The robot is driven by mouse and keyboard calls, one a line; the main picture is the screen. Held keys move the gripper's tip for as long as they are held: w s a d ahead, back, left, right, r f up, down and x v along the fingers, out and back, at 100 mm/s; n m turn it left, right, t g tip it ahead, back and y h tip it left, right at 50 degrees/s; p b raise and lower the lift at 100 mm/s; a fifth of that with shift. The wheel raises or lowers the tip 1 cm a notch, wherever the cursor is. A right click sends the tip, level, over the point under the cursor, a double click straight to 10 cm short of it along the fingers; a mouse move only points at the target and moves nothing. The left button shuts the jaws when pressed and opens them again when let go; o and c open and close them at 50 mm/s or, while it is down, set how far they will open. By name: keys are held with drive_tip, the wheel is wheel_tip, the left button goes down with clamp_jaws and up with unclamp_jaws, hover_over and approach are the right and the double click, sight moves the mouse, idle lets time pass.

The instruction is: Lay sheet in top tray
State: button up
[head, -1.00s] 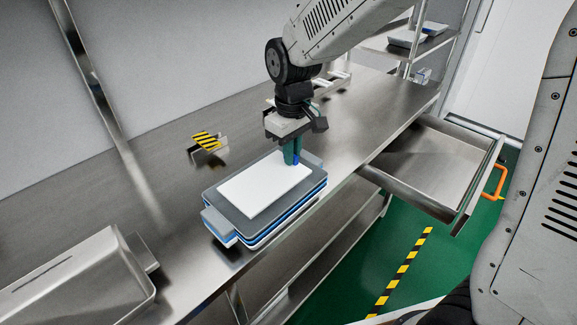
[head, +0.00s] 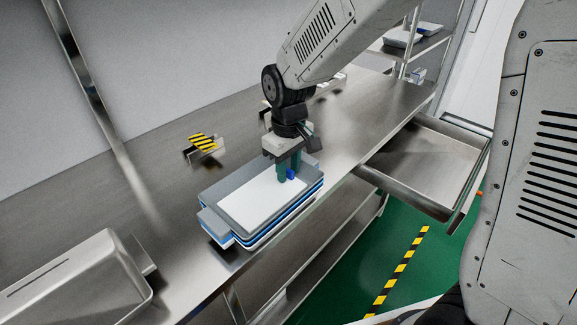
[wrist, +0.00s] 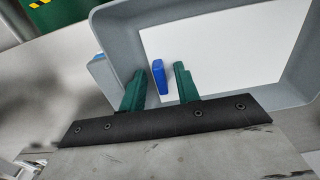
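The white sheet (head: 258,198) lies inside the grey top tray (head: 212,198) of a stack on the steel bench. In the wrist view, the sheet (wrist: 225,50) appears flat within the walls of the tray (wrist: 108,40). A small blue tab (wrist: 159,76) is at the sheet's near edge. My gripper (wrist: 160,84) has its green fingers on either side of the tab, with a gap at each side. It is open. In the head view, my gripper (head: 286,177) reaches down at the tray's right end. The fingertips' exact height over the tray floor is hard to tell.
Blue and white layers of the stack (head: 270,225) show under the top tray. A steel box (head: 85,280) is at front left. An open steel drawer (head: 425,160) juts out at right. Bare bench lies between box and stack.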

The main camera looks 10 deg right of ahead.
wheel_tip(320, 180, up, 12)
drive_tip(key=s+d+m, duration=0.2)
drive_tip(key=s+d, duration=0.2)
drive_tip(key=s, duration=0.4)
drive_tip(key=s+d+r+m, duration=0.1)
drive_tip(key=s+d+m, duration=0.1)
drive_tip(key=s+d, duration=0.3)
drive_tip(key=s+d+r+m+t, duration=0.1)
drive_tip(key=s+d, duration=0.4)
drive_tip(key=s, duration=0.6)
drive_tip(key=shift+d+r+m, duration=0.15)
drive_tip(key=shift+r+m, duration=0.1)
drive_tip(key=shift+m, duration=0.65)
